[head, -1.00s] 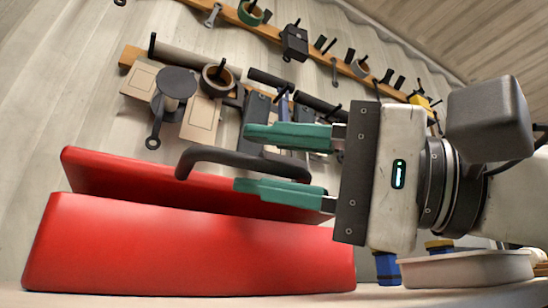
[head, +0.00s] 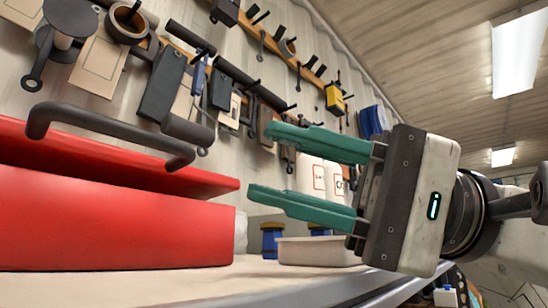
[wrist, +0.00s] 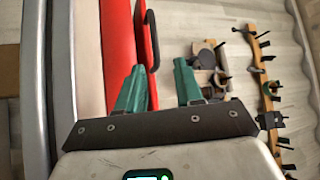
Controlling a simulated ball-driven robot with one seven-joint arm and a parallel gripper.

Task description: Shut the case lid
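The red case (head: 110,225) stands on the bench at the left of the head view, its left side cut off. Its red lid (head: 120,165) sits at a slant above the base, and a dark wedge between them suggests it is partly open. A dark bar handle (head: 110,124) rises from the lid. My gripper (head: 268,168) is open and empty, to the right of the case and clear of the handle. In the wrist view, the case (wrist: 116,40) and handle (wrist: 152,42) are just beyond the fingers, left of centre.
A pale tray (head: 312,251) and a blue jar (head: 271,238) stand right of the case on the bench (head: 200,282). Tools, tape rolls and boards hang on the wall behind. Free air lies between my fingers and the wall.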

